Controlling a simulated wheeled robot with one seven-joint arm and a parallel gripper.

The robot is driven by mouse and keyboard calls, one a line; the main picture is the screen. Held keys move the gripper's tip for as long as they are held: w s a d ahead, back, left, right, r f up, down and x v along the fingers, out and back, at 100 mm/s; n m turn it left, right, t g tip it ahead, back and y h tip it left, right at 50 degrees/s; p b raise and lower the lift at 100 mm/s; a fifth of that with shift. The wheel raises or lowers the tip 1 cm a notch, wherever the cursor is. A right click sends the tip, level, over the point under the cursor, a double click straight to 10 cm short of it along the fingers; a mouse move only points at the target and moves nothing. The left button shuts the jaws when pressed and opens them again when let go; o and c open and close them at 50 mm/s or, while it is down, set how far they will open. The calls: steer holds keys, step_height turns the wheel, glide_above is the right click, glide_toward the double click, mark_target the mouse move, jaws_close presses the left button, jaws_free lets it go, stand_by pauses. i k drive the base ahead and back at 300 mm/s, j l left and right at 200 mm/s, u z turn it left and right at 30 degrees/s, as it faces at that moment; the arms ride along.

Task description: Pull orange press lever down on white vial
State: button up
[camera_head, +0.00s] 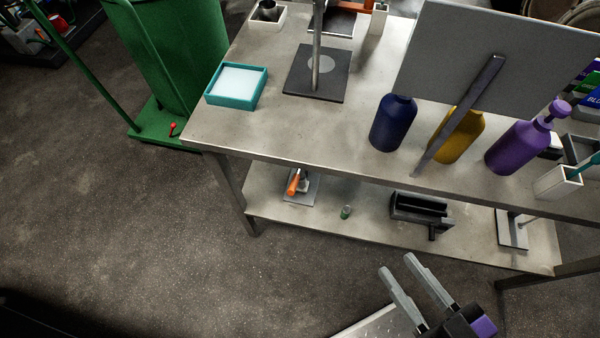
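An orange lever (293,184) shows on a small press-like device with a pale body, whose grey base plate (313,191) rests on the lower shelf. The lever slants, and the device is partly under the table top's edge. I cannot make out a white vial there. A small white container (379,18) stands at the back of the table top beside an orange part (358,4), cut off by the picture's top edge. My gripper (397,266) is at the bottom right, in front of the table and away from the lever. Its two fingers are apart with nothing between them.
The metal table top (290,125) overhangs the lower shelf (370,232). A small green-and-white jar (346,212) and a black vise-like device (421,210) stand right of the lever device. Blue (393,124), yellow (459,136) and purple (518,147) bottles stand above.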

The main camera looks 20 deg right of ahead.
mark_target(299, 173)
steer(key=j+z, duration=0.15)
steer(key=j, duration=1.4)
steer(key=i, duration=0.05)
